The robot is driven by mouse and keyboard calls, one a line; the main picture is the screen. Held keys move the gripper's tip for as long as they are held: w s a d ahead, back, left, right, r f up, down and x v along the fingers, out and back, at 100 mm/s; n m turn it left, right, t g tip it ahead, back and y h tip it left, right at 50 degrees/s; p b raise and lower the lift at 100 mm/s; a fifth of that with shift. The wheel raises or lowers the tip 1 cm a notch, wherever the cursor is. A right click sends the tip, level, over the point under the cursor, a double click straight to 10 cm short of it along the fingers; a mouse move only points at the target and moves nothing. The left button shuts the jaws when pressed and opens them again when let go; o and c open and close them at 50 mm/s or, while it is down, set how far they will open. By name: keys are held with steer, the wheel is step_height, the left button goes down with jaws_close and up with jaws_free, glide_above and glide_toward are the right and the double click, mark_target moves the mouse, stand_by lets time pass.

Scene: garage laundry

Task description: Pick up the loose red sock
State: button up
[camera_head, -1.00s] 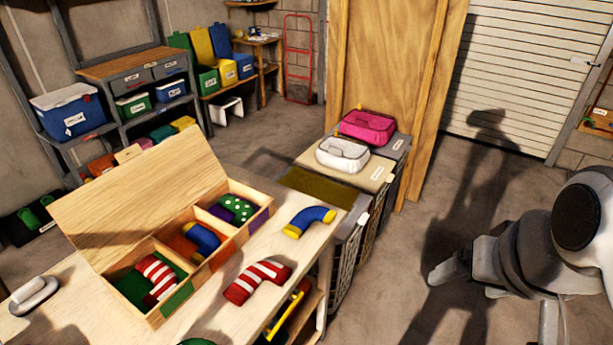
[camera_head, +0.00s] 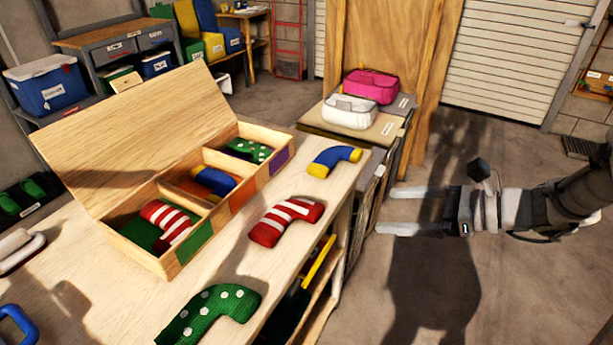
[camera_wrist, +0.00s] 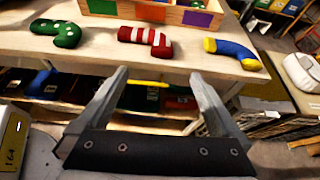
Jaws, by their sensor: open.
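The loose red sock (camera_head: 286,220), red with white stripes, lies on the wooden table top (camera_head: 240,275) in front of the box. It also shows in the wrist view (camera_wrist: 145,41), beyond my fingers and near the table's edge. My gripper (camera_head: 390,211) is open and empty, off the table's right side, with its fingers pointing left toward the sock. In the wrist view my gripper's two fingers (camera_wrist: 160,85) are spread wide, apart from the sock.
A blue and yellow sock (camera_head: 334,161) and a green dotted sock (camera_head: 209,314) lie beside it. The open wooden box (camera_head: 205,238) holds matching socks in compartments. Hampers with a white bag (camera_head: 350,112) and pink bag (camera_head: 371,86) stand behind. A shelf lies under the table top.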

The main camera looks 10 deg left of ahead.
steer(key=b, duration=0.4)
glide_toward(321, 211)
steer(key=r+x, duration=0.1)
steer(key=x, duration=0.4)
steer(key=b+x, duration=0.1)
steer(key=x, duration=0.1)
steer(key=f+b+x, duration=0.1)
steer(key=x, duration=0.2)
steer(key=shift+f, duration=0.2)
steer(key=shift+w+a, duration=0.1)
steer(key=shift+a, duration=0.05)
steer(key=shift+r, duration=0.1)
steer(key=c, duration=1.4)
